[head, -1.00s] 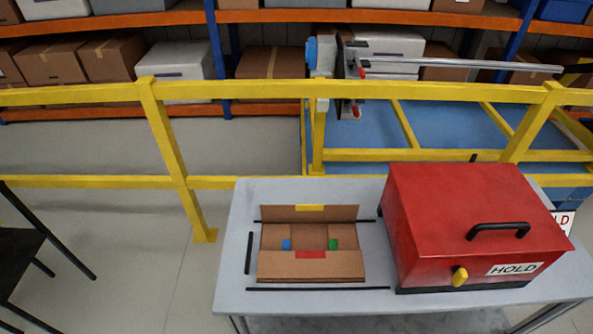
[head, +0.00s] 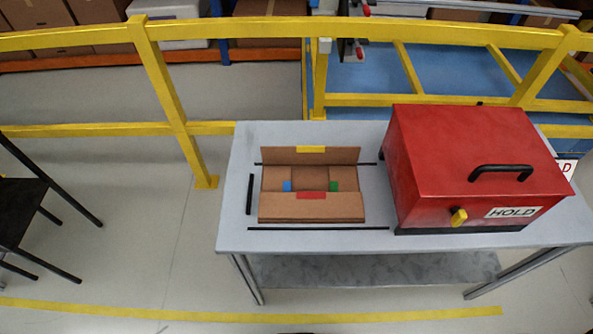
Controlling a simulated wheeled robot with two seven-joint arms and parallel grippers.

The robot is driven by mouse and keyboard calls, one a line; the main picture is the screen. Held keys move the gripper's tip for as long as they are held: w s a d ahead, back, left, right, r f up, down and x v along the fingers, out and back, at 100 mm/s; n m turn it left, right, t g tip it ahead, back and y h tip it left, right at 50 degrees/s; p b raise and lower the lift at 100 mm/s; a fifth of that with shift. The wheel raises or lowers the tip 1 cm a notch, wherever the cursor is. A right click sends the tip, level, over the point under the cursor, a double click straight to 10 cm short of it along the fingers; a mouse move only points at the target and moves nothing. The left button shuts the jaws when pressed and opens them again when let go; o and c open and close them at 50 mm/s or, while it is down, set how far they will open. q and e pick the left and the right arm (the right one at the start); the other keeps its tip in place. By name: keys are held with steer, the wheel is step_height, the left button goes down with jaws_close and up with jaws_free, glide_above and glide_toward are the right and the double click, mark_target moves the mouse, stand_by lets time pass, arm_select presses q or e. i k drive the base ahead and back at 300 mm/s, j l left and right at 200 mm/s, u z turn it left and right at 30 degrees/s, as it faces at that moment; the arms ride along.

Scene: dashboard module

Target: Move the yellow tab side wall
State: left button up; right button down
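The yellow tab (head: 311,149) is on the top edge of the far side wall (head: 280,156) of an open cardboard box (head: 310,209). That wall stands up, leaning back a little. The near wall carries a red tab (head: 312,195) and lies folded over the front of the box. A blue tab (head: 287,185) and a green tab (head: 334,186) show at the left and right inside. Neither of my grippers is in the head view.
The box lies on a grey table (head: 300,242) between black strips (head: 249,194). A red machine (head: 470,160) with a black handle and a HOLD label fills the table's right side. A yellow railing (head: 90,130) runs behind. A dark chair (head: 20,205) stands at left.

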mark_target(269, 154)
steer(key=j+u, duration=0.15)
steer(key=u, duration=0.3)
steer(key=j+u, duration=0.15)
steer(key=u, duration=0.3)
steer(key=j+u, duration=0.15)
steer(key=u, duration=0.25)
steer(key=i+j, duration=0.9)
steer(key=i+j+z, duration=0.1)
steer(key=i+z, duration=0.3)
steer(key=i+j+z, duration=0.2)
steer(key=z, duration=0.2)
steer(key=i+z, duration=0.15)
steer(key=z, duration=0.3)
steer(key=i+z, duration=0.2)
steer(key=z, duration=0.25)
steer(key=i+j+z, duration=0.1)
steer(key=z, duration=0.35)
steer(key=i+j+z, duration=0.15)
steer(key=z, duration=0.3)
steer(key=i+j+z, duration=0.1)
steer(key=z, duration=0.3)
steer(key=i+j+z, duration=0.2)
steer(key=z, duration=0.25)
steer(key=i+j+z, duration=0.15)
steer(key=z, duration=0.35)
steer(key=j+z, duration=0.45)
steer(key=i+j+z, duration=0.1)
steer(key=j+z, duration=0.35)
steer(key=l, duration=0.15)
